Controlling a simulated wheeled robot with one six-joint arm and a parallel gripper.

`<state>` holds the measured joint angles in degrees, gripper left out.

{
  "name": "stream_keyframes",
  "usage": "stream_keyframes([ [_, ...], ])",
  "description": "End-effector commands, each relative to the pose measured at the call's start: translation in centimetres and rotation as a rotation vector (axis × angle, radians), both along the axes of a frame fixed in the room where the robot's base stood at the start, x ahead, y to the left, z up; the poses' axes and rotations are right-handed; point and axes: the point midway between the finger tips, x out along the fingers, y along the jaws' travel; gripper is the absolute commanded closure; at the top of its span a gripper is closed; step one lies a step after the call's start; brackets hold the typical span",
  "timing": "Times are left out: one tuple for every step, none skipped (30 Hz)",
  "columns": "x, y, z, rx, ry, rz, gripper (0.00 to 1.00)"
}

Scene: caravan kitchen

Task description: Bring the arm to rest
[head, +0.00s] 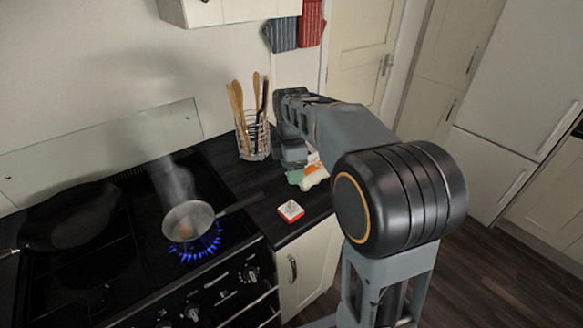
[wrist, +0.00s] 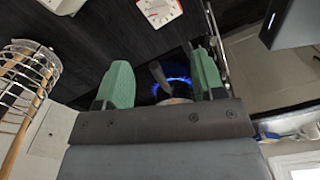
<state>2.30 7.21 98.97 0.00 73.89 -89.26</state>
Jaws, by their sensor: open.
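My gripper (head: 297,177) hangs over the dark worktop in the head view, below my folded arm and right of the utensil holder. In the wrist view its two green fingers (wrist: 162,75) stand wide apart with nothing held between them. The gap looks toward the blue flame and a dark pan handle beyond, not touched by the fingers. In the head view, my arm runs from the lower right up and over to the gripper, and it hides part of the worktop behind it.
A small pan (head: 190,222) with something round inside steams over a lit burner, its handle (head: 240,204) pointing right. A red-and-white timer (head: 291,210) lies on the worktop. A wire utensil holder (head: 254,140) stands left of my gripper. A dark wok (head: 72,216) sits far left.

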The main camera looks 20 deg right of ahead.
Motion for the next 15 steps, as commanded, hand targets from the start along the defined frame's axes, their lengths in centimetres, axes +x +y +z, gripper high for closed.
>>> stream_keyframes([
  [0.0,0.0,0.0,0.0,0.0,0.0,0.37],
  [0.0,0.0,0.0,0.0,0.0,0.0,0.37],
  [0.0,0.0,0.0,0.0,0.0,0.0,0.37],
  [0.0,0.0,0.0,0.0,0.0,0.0,0.37],
  [0.0,0.0,0.0,0.0,0.0,0.0,0.37],
  [0.0,0.0,0.0,0.0,0.0,0.0,0.37],
  [0.0,0.0,0.0,0.0,0.0,-0.002,0.37],
  [0.0,0.0,0.0,0.0,0.0,-0.007,0.37],
  [0.0,0.0,0.0,0.0,-0.001,-0.024,0.37],
  [0.0,0.0,0.0,0.0,-0.002,-0.045,0.37],
  [0.1,0.0,0.0,0.0,-0.007,-0.076,0.37],
  [0.3,0.0,0.0,0.0,-0.016,-0.13,0.37],
  [0.3,0.0,-0.2,0.001,-0.02,-0.183,0.37],
  [0.3,0.0,-0.5,0.001,-0.023,-0.246,0.37],
  [0.1,0.0,-1.3,0.003,-0.019,-0.341,0.37],
])
